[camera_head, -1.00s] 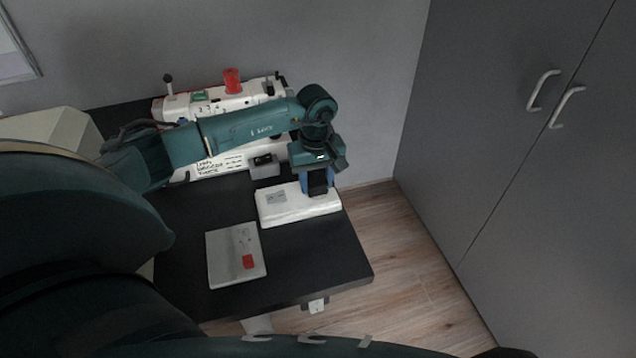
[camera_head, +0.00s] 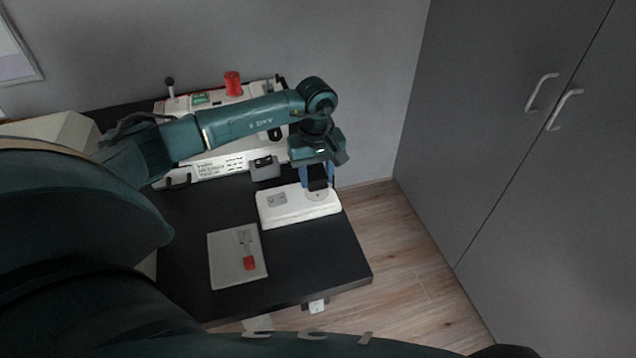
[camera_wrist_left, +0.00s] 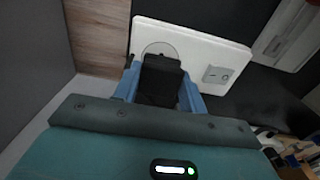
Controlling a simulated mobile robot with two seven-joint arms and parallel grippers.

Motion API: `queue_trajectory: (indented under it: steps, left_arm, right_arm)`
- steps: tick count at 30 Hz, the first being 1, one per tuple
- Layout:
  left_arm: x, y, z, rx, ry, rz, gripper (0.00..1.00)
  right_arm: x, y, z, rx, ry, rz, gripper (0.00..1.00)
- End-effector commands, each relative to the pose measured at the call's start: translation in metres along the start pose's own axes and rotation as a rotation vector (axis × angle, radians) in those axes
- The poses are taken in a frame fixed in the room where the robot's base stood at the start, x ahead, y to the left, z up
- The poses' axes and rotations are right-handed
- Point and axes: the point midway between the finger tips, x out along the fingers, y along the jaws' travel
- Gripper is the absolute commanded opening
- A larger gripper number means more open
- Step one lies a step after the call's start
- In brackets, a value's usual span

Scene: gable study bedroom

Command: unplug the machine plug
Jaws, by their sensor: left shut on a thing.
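My left gripper (camera_head: 317,184) is above the white socket block (camera_head: 290,217) at the table's right end. Its blue fingers are shut on the black machine plug (camera_head: 316,173). In the left wrist view the plug (camera_wrist_left: 160,79) sits between the blue fingers, and the round socket (camera_wrist_left: 158,48) shows just beyond it on the white block. The socket (camera_head: 316,195) also shows below the plug in the head view. The plug appears raised off the socket; the exact gap is hard to tell. My right gripper is not in view.
A white machine (camera_head: 210,168) with a red knob (camera_head: 233,83) stands at the back, partly behind my left arm. A grey plate (camera_head: 222,264) with a red part lies in front. The table's right edge is near the block. A grey wardrobe (camera_head: 480,130) stands at the right.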

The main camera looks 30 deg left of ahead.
Motion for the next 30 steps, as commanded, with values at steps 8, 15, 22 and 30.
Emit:
queue_trajectory:
  steps: [8,15,22,30]
  left_arm:
    - [-0.013,0.0,0.0,0.0,0.0,0.001,0.05]
    - [-0.023,0.0,0.0,0.0,0.001,0.001,0.05]
    - [-0.032,0.0,0.0,0.0,0.001,0.001,0.05]
    - [-0.036,0.0,0.0,0.0,0.0,0.0,0.05]
  right_arm:
    - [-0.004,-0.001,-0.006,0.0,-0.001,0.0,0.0]
    - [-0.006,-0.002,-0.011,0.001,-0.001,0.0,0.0]
    - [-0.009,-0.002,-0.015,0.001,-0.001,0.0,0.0]
    - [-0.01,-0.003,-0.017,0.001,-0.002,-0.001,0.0]
